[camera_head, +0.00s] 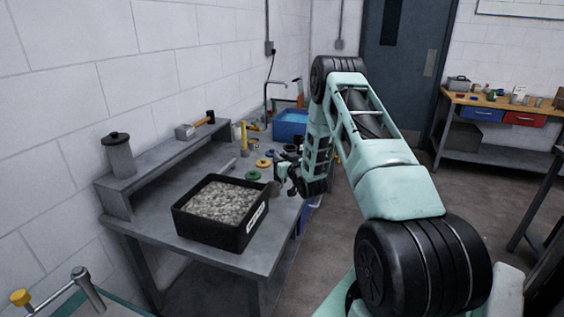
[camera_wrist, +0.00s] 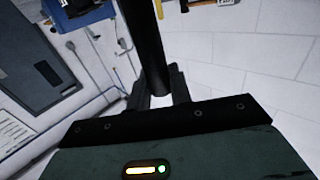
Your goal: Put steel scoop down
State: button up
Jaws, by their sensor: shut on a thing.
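My gripper (camera_head: 283,176) is over the right side of the grey workbench (camera_head: 255,257), just right of the black bin. In the wrist view its two fingers (camera_wrist: 160,88) are shut on a black bar, which I take to be the handle of the steel scoop (camera_wrist: 146,45). The handle runs up and out of the wrist view. In the head view the scoop is small and mostly hidden by the gripper, so I cannot tell whether it touches the bench.
A black bin (camera_head: 190,223) of grey gravel stands at the bench front. Bare bench shows around the bin.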

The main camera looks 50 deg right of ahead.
jog(key=shift+f, duration=1.15)
jog(key=shift+f, duration=0.15)
jog(key=o, duration=0.9)
